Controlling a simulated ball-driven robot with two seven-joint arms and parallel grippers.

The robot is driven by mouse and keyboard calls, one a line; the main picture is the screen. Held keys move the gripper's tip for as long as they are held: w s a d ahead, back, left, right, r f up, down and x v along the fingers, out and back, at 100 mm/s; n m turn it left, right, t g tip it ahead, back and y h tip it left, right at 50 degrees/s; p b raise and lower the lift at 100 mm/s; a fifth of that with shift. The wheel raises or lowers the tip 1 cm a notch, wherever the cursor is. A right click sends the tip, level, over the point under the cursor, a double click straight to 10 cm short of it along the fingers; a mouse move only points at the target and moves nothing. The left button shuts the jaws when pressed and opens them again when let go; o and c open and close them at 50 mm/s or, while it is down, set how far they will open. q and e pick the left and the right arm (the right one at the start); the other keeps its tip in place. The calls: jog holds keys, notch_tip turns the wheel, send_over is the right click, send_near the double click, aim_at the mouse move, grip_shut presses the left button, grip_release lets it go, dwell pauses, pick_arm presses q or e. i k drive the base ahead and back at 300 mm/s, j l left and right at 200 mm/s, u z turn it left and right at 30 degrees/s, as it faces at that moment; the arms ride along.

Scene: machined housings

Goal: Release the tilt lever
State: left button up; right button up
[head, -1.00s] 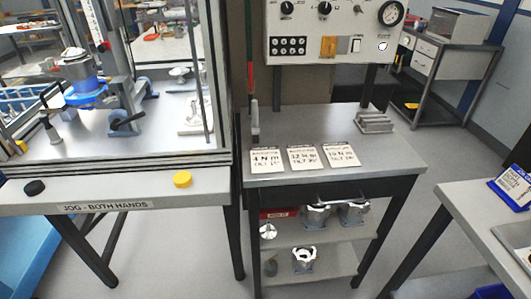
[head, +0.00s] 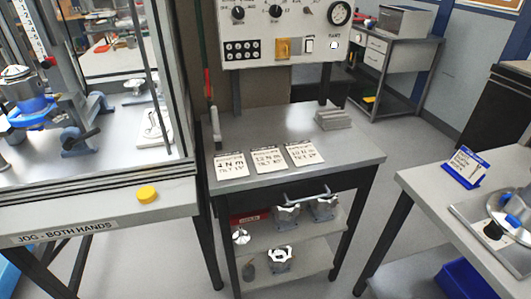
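Neither of my grippers shows in the head view. Behind the frame of the machine at the left, a blue fixture (head: 30,108) carries a silver housing (head: 17,75). To its right, a small blue mount (head: 76,146) bears a dark lever-like handle, which may be the tilt lever; its exact setting is too small to tell.
A yellow button (head: 147,194) sits on the machine's front ledge. A grey cart (head: 330,148) with three cards stands in the middle under a control panel (head: 290,45). A table (head: 425,185) with a tray is at right. Grey floor lies between them.

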aim_at(68, 145)
jog(key=u, duration=1.25)
